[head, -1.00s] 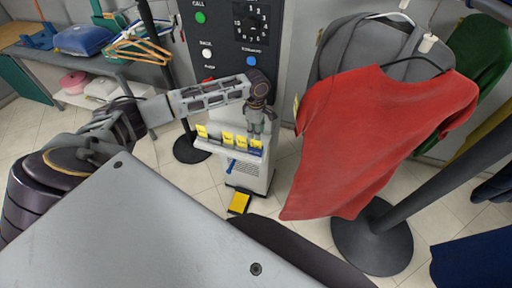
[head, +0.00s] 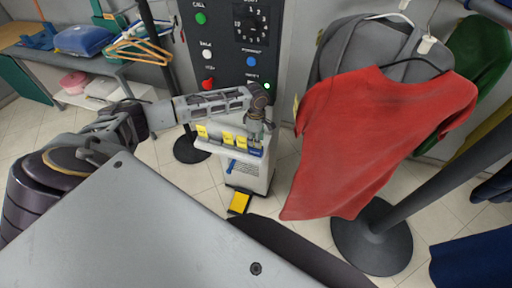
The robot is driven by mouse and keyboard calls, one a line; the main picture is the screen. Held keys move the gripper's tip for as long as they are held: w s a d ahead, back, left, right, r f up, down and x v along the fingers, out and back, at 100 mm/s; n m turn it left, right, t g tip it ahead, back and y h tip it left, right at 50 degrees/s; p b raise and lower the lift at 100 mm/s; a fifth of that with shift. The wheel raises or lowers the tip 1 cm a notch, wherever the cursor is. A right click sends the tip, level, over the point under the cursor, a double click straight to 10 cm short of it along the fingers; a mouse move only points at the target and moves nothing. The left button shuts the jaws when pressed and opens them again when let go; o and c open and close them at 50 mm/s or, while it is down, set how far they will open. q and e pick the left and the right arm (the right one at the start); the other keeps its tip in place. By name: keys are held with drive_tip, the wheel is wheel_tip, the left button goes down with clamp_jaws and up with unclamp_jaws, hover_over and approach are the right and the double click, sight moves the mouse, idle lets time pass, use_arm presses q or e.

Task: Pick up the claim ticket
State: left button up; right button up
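Several yellow claim tickets stand along a pale ledge (head: 213,146) on the front of the control cabinet. One ticket (head: 202,131) is at the left end, and two more, a middle ticket (head: 228,138) and another ticket (head: 241,142), stand further right. My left gripper (head: 256,144) points down at the right end of the ledge, fingers at ledge height beside the tickets. My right gripper is not in view.
The dark control panel (head: 228,45) with buttons and a dial rises behind my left arm. A red shirt (head: 375,130) hangs close on the right above a round black stand base (head: 372,240). A yellow pedal (head: 239,203) lies on the floor below the ledge.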

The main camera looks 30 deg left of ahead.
use_arm(q)
drive_tip(key=shift+f, duration=0.7)
drive_tip(key=shift+c, duration=0.2)
clamp_jaws()
